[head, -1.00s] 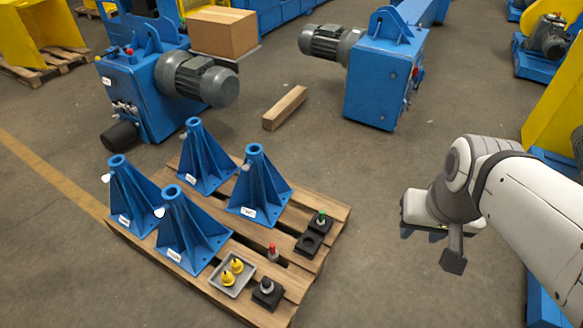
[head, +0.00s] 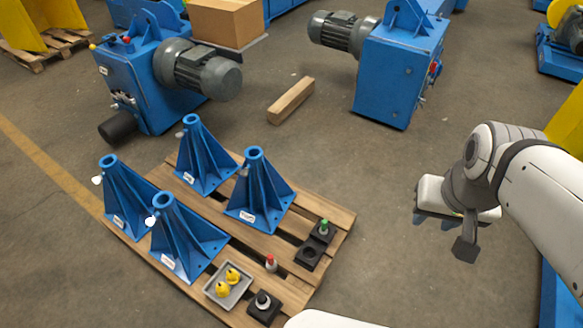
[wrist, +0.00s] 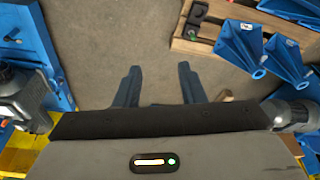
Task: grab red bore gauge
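The red bore gauge (head: 271,263) stands on the wooden pallet (head: 335,218), near its front right part, between the grey tray and the black blocks. It is small, with a red top and a pale lower part. My gripper (head: 455,235) is in the air to the right of the pallet, well apart from the gauge. In the wrist view my gripper (wrist: 158,85) has its two fingers spread apart with only bare floor between them. The red gauge does not show in the wrist view.
Several blue pedestals (head: 258,190) stand on the pallet. A grey tray (head: 229,287) holds yellow pieces. A black block (head: 264,307) holds a dark-topped gauge; a green-topped gauge (head: 323,227) stands in another black block. A wooden beam (head: 290,100) lies behind. Floor right of the pallet is clear.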

